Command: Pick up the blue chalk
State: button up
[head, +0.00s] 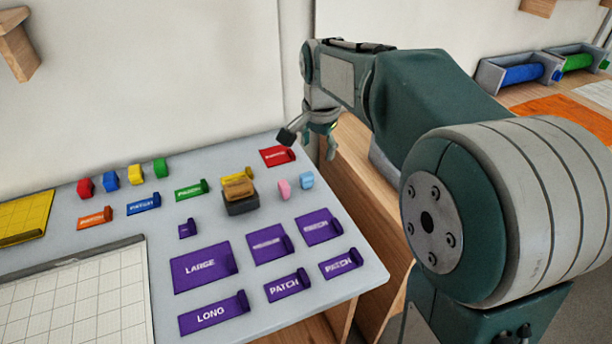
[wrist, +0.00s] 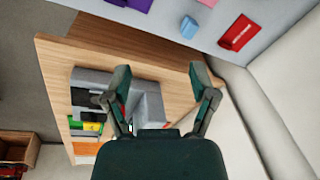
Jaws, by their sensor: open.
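A blue chalk-like block (head: 110,179) stands at the back left of the grey table, between a red block (head: 85,188) and a yellow block (head: 135,174). A light blue block (head: 307,180) stands near the table's right side, beside a pink one (head: 284,189). The light blue block also shows in the wrist view (wrist: 189,27), near the top. My gripper (head: 310,142) is open and empty around the table's back right corner, far to the right of the darker blue block. In the wrist view my gripper's fingers (wrist: 163,88) are spread apart. The darker blue block is not in that view.
A green block (head: 160,168) ends the back row. A dark holder (head: 241,206) with a tan top stands mid-table. Purple labelled pieces lie in front, and a red labelled piece (head: 278,155) lies near my gripper. A wooden bench (wrist: 150,55) lies beyond the table.

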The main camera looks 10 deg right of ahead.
aim_at(306, 174)
jog(key=w+f+m, duration=0.1)
jog(key=w+f, duration=0.2)
jog(key=w, duration=0.1)
jog(key=w+f+m+g, duration=0.1)
jog(key=w+f+m, duration=0.1)
jog(key=w+f, duration=0.1)
jog(key=w+f+m+g, duration=0.1)
jog(key=w+f+m, duration=0.1)
jog(key=w, duration=0.3)
jog(key=shift+f, duration=0.9)
jog(key=shift+d+f+m, duration=0.2)
jog(key=shift+f+m, duration=0.1)
notch_tip(306, 174, down, 5)
jog(key=shift+w+r, duration=0.1)
jog(key=shift+a+f, duration=0.15)
jog(key=shift+f, duration=0.45)
notch_tip(306, 174, down, 5)
jog(key=shift+w+r, duration=0.1)
jog(key=shift+r, duration=0.1)
jog(key=c, duration=1)
